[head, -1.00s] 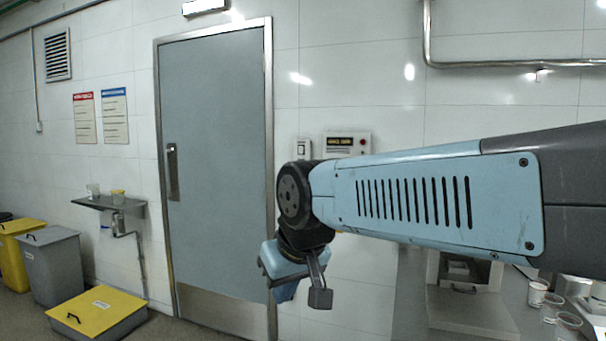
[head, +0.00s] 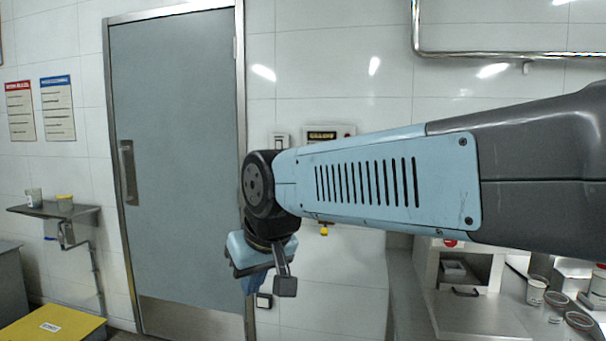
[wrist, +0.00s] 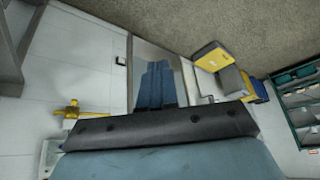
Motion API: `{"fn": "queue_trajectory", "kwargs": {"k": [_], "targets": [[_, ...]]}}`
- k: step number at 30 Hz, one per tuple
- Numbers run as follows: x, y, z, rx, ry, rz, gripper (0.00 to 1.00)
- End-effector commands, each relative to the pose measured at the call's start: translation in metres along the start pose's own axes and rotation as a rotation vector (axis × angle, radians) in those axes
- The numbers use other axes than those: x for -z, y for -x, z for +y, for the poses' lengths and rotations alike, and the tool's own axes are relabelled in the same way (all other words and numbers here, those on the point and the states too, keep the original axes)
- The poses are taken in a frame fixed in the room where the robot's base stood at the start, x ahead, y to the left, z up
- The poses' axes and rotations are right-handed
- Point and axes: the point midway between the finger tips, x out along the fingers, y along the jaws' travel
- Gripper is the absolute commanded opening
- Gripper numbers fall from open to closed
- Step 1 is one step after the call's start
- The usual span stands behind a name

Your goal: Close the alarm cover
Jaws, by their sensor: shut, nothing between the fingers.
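An alarm panel (head: 328,133) with a dark label strip and a red spot at its right is on the tiled wall right of the door. My arm hides its lower part, and I cannot make out its cover or whether that is open. My gripper (head: 262,287) hangs pointing down, left of and below the panel, apart from it. In the wrist view, its blue fingers (wrist: 157,85) are together with nothing between them. A pale box edge (wrist: 48,155) shows at the lower left there; I cannot tell if it is the panel.
A white switch (head: 281,142) is left of the panel. A yellow fitting (head: 323,230) shows below my arm and in the wrist view (wrist: 72,110). A steel bench (head: 470,318) with cups is at right. The grey door (head: 175,170) and yellow-lidded bin (head: 55,328) are left.

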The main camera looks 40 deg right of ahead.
Motion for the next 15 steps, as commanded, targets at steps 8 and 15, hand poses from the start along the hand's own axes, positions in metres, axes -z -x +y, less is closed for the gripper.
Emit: {"fn": "queue_trajectory", "kwargs": {"k": [8,15], "targets": [[0.06,-0.004,0.009,0.106,-0.368,-0.077,0.0],[0.14,-0.015,0.032,0.244,-0.816,-0.147,0.0]]}}
